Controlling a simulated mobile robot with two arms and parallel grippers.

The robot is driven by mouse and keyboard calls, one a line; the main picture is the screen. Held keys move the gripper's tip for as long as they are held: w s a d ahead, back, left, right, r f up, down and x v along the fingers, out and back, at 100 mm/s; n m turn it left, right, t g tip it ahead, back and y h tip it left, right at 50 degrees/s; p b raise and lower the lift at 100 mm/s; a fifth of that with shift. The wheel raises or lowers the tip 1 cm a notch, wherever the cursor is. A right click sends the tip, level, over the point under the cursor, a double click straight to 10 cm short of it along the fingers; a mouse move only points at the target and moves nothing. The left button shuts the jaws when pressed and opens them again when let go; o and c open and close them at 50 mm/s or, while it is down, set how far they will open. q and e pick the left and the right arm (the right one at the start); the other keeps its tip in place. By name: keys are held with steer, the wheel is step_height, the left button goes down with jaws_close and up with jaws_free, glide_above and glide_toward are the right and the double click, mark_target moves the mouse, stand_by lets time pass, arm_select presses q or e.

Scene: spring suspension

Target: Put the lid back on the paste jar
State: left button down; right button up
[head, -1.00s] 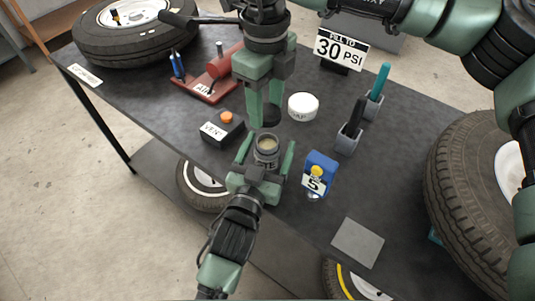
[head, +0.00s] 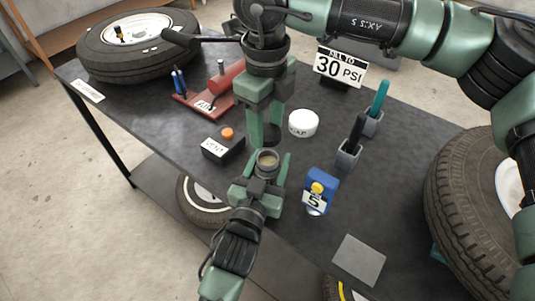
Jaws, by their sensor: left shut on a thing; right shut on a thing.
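The paste jar (head: 268,161) is a small dark open jar with pale paste inside. My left gripper (head: 266,172) is shut around it from below, near the table's front edge. Its fingers and palm hide most of the jar's body. My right gripper (head: 271,132) points down just above and behind the jar. It is shut on a dark round thing between its fingertips that looks like the lid (head: 272,134); the fingers partly hide it. A small gap shows between this dark thing and the jar's mouth.
A black box with an orange button (head: 222,147) stands left of the jar. A white round labelled piece (head: 303,123) and pen-like tools in grey holders (head: 348,153) are to the right. A blue device marked 5 (head: 320,190) and a grey pad (head: 359,261) lie near the front edge.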

glide_above(267, 162)
steer(key=shift+f, duration=2.1)
steer(key=shift+f, duration=0.9)
steer(key=shift+f, duration=0.6)
